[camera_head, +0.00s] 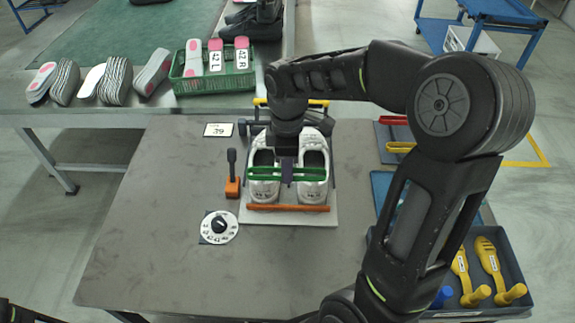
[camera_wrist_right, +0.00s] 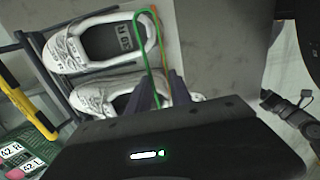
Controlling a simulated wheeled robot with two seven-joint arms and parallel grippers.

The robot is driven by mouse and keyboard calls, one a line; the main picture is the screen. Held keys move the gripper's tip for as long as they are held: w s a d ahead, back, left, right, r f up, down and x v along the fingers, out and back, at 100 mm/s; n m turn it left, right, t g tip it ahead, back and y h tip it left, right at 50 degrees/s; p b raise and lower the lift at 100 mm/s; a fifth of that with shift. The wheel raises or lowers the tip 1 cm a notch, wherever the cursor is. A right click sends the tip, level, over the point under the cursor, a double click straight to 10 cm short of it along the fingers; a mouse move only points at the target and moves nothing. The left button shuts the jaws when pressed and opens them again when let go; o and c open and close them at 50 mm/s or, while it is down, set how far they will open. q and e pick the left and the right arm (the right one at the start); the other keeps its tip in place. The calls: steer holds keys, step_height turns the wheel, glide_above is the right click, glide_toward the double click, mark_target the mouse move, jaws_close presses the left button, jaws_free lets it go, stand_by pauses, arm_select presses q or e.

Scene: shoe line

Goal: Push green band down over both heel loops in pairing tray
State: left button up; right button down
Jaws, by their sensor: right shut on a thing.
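Two white shoes, the left one (camera_head: 262,184) and the right one (camera_head: 314,161), sit side by side in the pale pairing tray (camera_head: 247,216), heels toward me. The green band (camera_head: 312,172) stretches across both shoes near their heels. In the right wrist view the band (camera_wrist_right: 141,48) is a long narrow loop at the heel of one shoe (camera_wrist_right: 75,46). My right gripper (camera_head: 287,174) points down between the shoes and is shut on the band's middle. I cannot tell whether the band is around the heel loops, which are too small to see.
An orange bar (camera_head: 288,208) crosses the tray's near edge. An orange-based lever (camera_head: 232,187), a dial (camera_head: 219,227) and a "39" card (camera_head: 218,130) are left of it. A dark bin (camera_head: 515,270) with yellow tools is at right. The table's left front is clear.

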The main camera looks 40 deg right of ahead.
steer(key=shift+f+b, duration=0.3)
steer(key=shift+f, duration=0.4)
steer(key=shift+f, duration=0.3)
stand_by(0.5)
steer(key=c, duration=1.1)
jaws_free()
steer(key=shift+r, duration=0.2)
steer(key=shift+r+p, duration=3.45)
steer(key=shift+r, duration=0.95)
